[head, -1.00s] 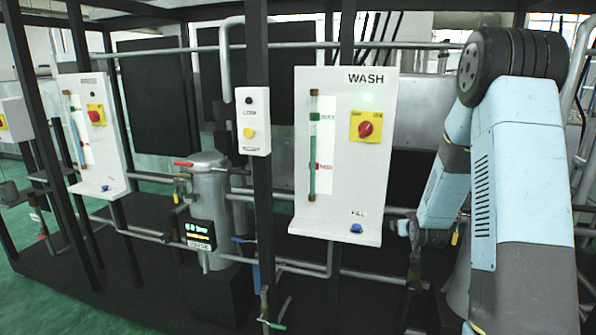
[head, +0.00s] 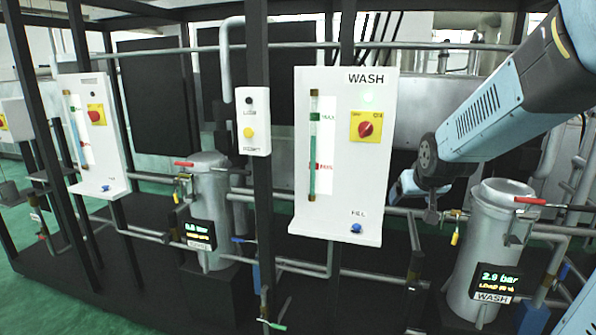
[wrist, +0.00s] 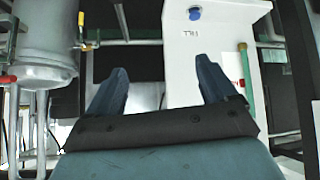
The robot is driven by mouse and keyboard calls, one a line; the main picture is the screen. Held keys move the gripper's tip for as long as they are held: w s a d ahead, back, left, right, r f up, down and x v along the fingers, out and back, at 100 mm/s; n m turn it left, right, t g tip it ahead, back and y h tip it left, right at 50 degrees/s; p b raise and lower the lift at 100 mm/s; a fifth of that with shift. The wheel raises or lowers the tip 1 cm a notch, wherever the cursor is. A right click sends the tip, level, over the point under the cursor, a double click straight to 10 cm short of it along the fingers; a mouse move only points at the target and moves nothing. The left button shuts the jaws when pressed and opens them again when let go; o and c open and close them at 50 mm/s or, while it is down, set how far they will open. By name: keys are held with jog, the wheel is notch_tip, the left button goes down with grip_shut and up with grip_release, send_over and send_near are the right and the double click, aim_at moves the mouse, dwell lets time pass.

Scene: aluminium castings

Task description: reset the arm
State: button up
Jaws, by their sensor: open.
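My light-blue and grey arm enters the head view from the upper right. Its elbow is bent and a forearm link reaches down and left, in front of the pipes beside the WASH panel (head: 337,215). In the wrist view my gripper (wrist: 158,66) has two dark blue fingers spread well apart, with nothing between them. Beyond the fingers the wrist view, upside down, shows the white panel (wrist: 200,40) with its blue button (wrist: 194,13). In the head view the gripper is not clearly visible.
The WASH canister (head: 488,240), with a red-handled valve (head: 530,201) and a lit display, stands at the right below my arm. Another canister (head: 209,195) stands left of the WASH panel. Black frame posts (head: 262,190) and pipes lie close around. Green floor (head: 35,290) shows at lower left.

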jog(key=s+a+r+g, duration=0.1)
jog(key=s+a+r, duration=0.1)
jog(key=s, duration=0.9)
jog(key=s+a+r+g, duration=0.2)
jog(key=s+r, duration=0.1)
jog(key=s, duration=0.8)
jog(key=shift+s+a+y, duration=0.15)
jog(key=shift+s+y, duration=0.25)
jog(key=shift+c, duration=0.5)
dwell(1.1)
